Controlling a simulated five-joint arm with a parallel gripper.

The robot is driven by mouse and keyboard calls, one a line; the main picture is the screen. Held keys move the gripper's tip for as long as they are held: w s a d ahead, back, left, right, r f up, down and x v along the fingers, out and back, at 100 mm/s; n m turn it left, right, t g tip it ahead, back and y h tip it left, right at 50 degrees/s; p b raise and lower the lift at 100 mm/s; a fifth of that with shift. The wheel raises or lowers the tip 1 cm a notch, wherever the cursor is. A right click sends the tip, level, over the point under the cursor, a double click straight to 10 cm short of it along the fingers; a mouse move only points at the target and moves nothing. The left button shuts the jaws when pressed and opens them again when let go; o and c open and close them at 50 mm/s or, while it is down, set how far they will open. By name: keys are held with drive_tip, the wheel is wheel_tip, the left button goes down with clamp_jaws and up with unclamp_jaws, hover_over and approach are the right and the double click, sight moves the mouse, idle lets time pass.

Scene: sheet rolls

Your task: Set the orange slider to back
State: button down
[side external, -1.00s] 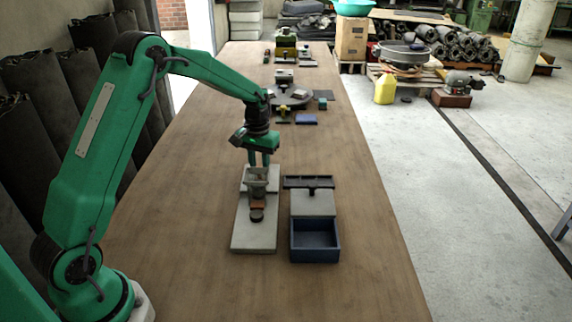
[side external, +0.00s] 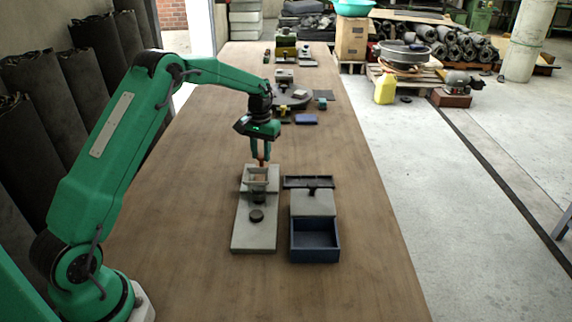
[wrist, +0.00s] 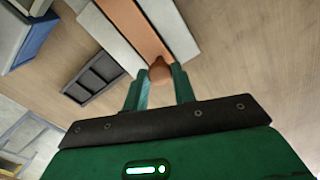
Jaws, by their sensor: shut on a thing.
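The orange slider (side external: 261,162) is at the far end of a long grey base (side external: 255,236) in the side external view, mostly hidden by my fingers. In the wrist view it is an orange strip (wrist: 137,22) between two pale rails, with a rounded orange-brown knob (wrist: 160,70) at its end. My gripper (side external: 260,157) points down at the far end of the base. It is shut on the knob, which sits between its two green fingertips in the wrist view (wrist: 159,78).
Several other items lie farther back. The wooden table is clear at left and front.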

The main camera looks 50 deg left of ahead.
drive_tip(key=c, duration=1.4)
unclamp_jaws()
drive_tip(key=shift+w+a+r, duration=0.1)
drive_tip(key=shift+w+a, duration=0.1)
drive_tip(key=shift+w, duration=0.05)
drive_tip(key=shift+o, duration=1.4)
drive_tip(key=shift+s, duration=0.1)
drive_tip(key=shift+r, duration=3.9)
drive_tip(key=shift+d, duration=0.1)
